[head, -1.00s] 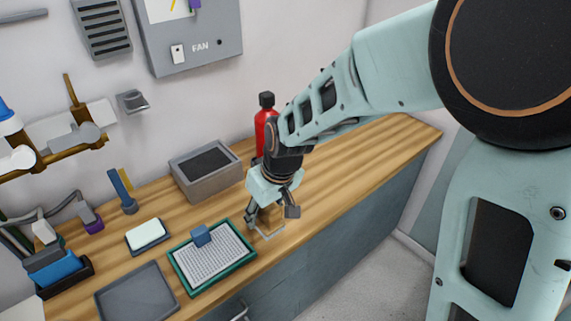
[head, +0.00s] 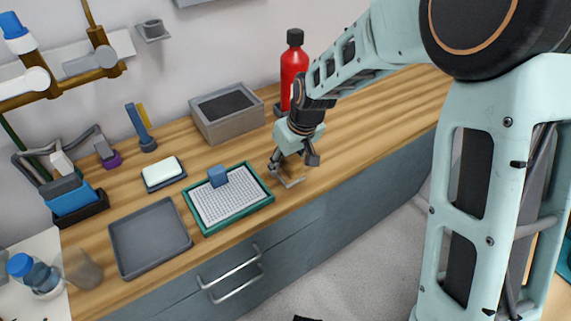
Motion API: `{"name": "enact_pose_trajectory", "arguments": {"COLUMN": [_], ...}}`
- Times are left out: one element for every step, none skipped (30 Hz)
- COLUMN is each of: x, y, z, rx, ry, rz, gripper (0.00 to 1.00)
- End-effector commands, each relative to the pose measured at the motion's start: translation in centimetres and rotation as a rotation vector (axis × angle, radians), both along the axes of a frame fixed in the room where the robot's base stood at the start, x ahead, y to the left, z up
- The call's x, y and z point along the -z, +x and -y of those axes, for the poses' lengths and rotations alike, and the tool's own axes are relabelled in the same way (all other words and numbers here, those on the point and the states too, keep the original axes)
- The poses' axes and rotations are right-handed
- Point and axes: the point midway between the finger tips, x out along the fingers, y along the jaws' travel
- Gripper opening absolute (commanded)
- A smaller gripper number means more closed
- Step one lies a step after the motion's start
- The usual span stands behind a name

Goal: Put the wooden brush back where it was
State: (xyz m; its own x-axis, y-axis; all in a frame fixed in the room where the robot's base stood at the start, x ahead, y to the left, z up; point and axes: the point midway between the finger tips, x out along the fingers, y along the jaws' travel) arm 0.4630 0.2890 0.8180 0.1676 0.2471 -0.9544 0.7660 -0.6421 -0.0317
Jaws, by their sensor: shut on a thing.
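My gripper (head: 294,163) is over the counter, just right of the green-rimmed tray. Its fingers are around a small wood-coloured thing, which I take to be the wooden brush (head: 292,168). It blends with the wooden top and is partly hidden by the fingers. A thin pale square outline (head: 292,184) shows on the counter right below the fingertips. I cannot tell whether the brush touches the counter.
The green-rimmed tray (head: 239,209) holds a white grid mat and a blue block (head: 218,176). A red bottle (head: 294,66) and a grey box (head: 204,124) stand behind. A grey tray (head: 121,262) lies left. The counter (head: 385,110) is clear to the right.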

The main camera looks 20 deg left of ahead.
Motion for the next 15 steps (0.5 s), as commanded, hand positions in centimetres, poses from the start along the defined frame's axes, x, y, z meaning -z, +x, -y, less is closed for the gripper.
{"name": "enact_pose_trajectory", "arguments": {"x": [-0.09,-0.07,0.03,0.16,0.28,0.42,0.35,0.3,0.29,0.29,0.29,0.29,0.29,0.29,0.29], "y": [0.03,0.02,0.01,0.01,0.01,0.01,0.0,-0.01,0.0,-0.02,-0.02,-0.02,-0.02,-0.02,-0.01], "z": [-0.01,-0.01,0.0,0.0,0.0,0.0,0.01,0.01,0.02,0.02,0.02,0.02,0.02,0.02,0.01], "rx": [0.0,0.0,0.0,0.0,0.0,0.0,0.0,0.0,0.001,0.001,0.001,0.001,0.0,0.0,0.0], "ry": [0.001,0.001,0.001,0.0,0.0,0.0,0.0,0.0,0.0,0.0,0.0,0.0,0.0,0.0,0.0], "rz": [0.001,0.001,0.001,0.0,0.0,0.0,0.0,0.0,0.0,0.0,0.0,0.0,0.0,0.0,0.0], "gripper": [0.06,0.06,0.06,0.06,0.06,0.06,0.44,0.47,0.51,0.55,0.58,0.59,0.59,0.59,0.59]}}
